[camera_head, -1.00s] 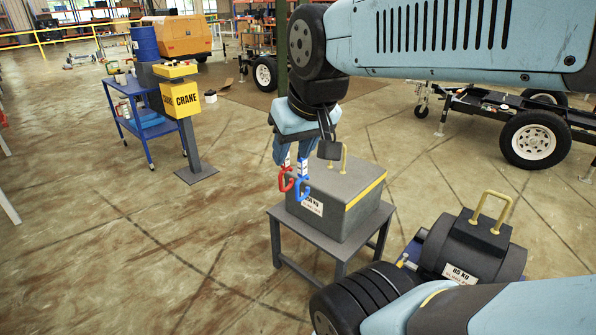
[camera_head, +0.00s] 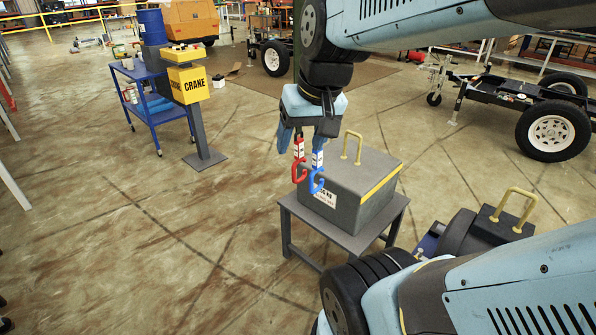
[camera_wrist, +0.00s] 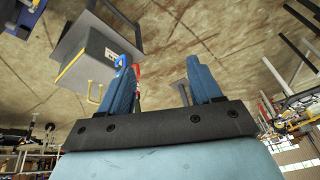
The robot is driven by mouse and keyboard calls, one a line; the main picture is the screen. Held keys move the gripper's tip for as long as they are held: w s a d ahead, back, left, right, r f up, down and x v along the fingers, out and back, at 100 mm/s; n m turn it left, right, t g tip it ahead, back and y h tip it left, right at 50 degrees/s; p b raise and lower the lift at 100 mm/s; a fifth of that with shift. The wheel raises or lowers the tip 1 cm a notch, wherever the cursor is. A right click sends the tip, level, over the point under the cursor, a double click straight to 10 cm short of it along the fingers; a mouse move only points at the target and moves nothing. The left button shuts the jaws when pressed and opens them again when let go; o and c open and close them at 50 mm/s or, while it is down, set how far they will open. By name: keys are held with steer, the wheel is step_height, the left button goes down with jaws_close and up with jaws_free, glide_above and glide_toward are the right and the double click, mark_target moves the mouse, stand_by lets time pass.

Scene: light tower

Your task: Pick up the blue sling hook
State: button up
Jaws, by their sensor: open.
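The blue sling hook (camera_head: 317,182) hangs upright beside a red sling hook (camera_head: 299,170), both with white labelled upper parts. In the head view they appear in front of the grey weight block (camera_head: 376,202). The red hook (camera_wrist: 137,70) shows just inside that finger. I cannot tell whether the finger touches either hook.
The block with a yellow handle (camera_head: 351,147) stands on a grey table (camera_head: 347,239). Another dark weight (camera_head: 487,232) with a yellow handle is at lower right. A yellow crane control stand (camera_head: 187,84) and a blue cart (camera_head: 158,114) stand at left. The floor between is clear.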

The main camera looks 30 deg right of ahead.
steer(key=w+f+m+g+y, duration=0.3)
steer(key=w+f+m+y, duration=0.25)
steer(key=w+f, duration=0.35)
steer(key=m+t, duration=1.6)
steer(key=m, duration=0.9)
glide_toward(320, 158)
steer(key=x, duration=1.3)
steer(key=shift+f, duration=0.15)
steer(key=shift+c, duration=0.3)
steer(key=c, duration=1)
steer(key=shift+c, duration=0.5)
